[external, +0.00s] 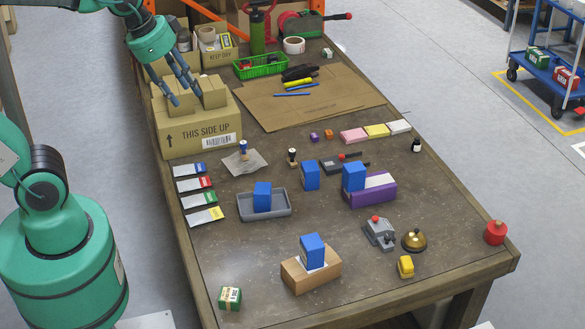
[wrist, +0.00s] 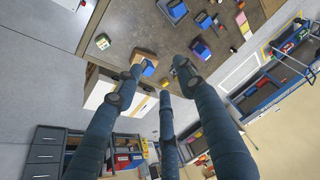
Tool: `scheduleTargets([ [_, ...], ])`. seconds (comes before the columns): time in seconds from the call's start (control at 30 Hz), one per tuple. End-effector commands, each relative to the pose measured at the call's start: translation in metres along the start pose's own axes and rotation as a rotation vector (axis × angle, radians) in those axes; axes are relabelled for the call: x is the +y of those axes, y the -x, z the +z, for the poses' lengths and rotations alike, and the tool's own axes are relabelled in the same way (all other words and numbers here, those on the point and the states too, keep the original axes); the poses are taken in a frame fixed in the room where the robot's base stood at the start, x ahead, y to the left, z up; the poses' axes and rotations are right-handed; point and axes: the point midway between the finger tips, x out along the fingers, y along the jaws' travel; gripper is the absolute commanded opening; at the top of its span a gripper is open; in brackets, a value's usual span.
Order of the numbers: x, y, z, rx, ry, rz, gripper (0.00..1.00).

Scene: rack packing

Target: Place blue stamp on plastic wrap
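A small stamp with a blue handle (external: 243,147) stands upright on a crumpled greyish sheet (external: 257,166), which looks like the plastic wrap, left of the table's middle. A second stamp with a dark handle (external: 292,155) stands bare on the table just right of the sheet. My gripper (external: 187,98) is up at the left, in front of the big cardboard box in the picture and apart from both stamps. Its fingers are spread and empty in the wrist view (wrist: 160,77). I cannot make out either stamp in the wrist view.
The "THIS SIDE UP" cardboard box (external: 200,135) stands beside the sheet. Colored packets (external: 203,198) lie at the left edge. A grey tray (external: 265,207) with a blue box, a purple box (external: 371,195) and a brown carton (external: 311,273) are nearer.

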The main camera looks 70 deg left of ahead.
Motion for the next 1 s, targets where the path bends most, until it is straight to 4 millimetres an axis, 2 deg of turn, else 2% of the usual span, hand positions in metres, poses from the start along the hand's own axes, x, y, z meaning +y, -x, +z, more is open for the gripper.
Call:
scheduleTargets([
  [0.2, 0.033, 0.024, 0.041, 0.058, 0.082, 0.015, 0.39],
  [0.4, 0.049, 0.033, 0.066, 0.090, 0.138, 0.029, 0.39],
  [0.6, 0.054, 0.034, 0.074, 0.099, 0.159, 0.035, 0.39],
  [1.0, 0.054, 0.031, 0.076, 0.099, 0.160, 0.035, 0.39],
])
